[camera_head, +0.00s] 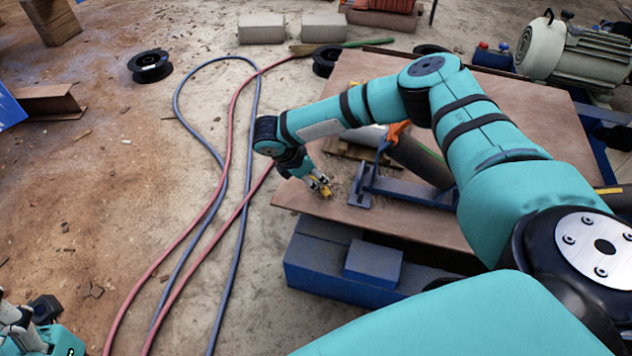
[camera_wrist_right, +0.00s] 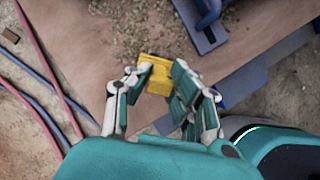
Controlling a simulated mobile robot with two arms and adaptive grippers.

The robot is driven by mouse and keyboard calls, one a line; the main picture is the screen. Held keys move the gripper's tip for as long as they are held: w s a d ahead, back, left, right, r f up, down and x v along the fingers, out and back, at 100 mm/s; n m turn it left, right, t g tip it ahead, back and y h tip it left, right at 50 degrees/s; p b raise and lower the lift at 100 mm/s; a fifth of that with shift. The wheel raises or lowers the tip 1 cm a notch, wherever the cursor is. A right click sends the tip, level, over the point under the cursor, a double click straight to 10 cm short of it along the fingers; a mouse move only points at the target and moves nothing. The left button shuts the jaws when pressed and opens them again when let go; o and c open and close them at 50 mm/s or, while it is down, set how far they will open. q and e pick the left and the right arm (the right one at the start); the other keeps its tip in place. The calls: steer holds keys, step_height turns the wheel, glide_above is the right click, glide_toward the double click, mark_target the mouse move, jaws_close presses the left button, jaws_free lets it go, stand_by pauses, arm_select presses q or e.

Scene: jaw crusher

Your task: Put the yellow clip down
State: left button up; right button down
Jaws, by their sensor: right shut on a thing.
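The yellow clip (camera_wrist_right: 157,74) is between the fingertips of my right gripper (camera_wrist_right: 155,80), which is shut on it. In the head view the clip (camera_head: 325,191) shows as a small yellow patch at the tips of my right gripper (camera_head: 317,183). They are over the left front part of the brown board (camera_head: 292,198). I cannot tell whether the clip touches the board. Part of my left gripper (camera_head: 12,318) shows at the bottom left corner; its fingertips are not clear.
A blue metal bracket (camera_head: 405,188) lies right of the right gripper, near a dark cylinder (camera_head: 420,160). Blue steel blocks (camera_head: 330,268) stand below the board's front edge. Red and blue hoses (camera_head: 222,200) run along the ground to the left. A motor (camera_head: 570,52) stands at the back right.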

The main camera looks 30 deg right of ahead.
steer(key=shift+f, duration=0.15)
steer(key=c, duration=1.2)
jaws_free()
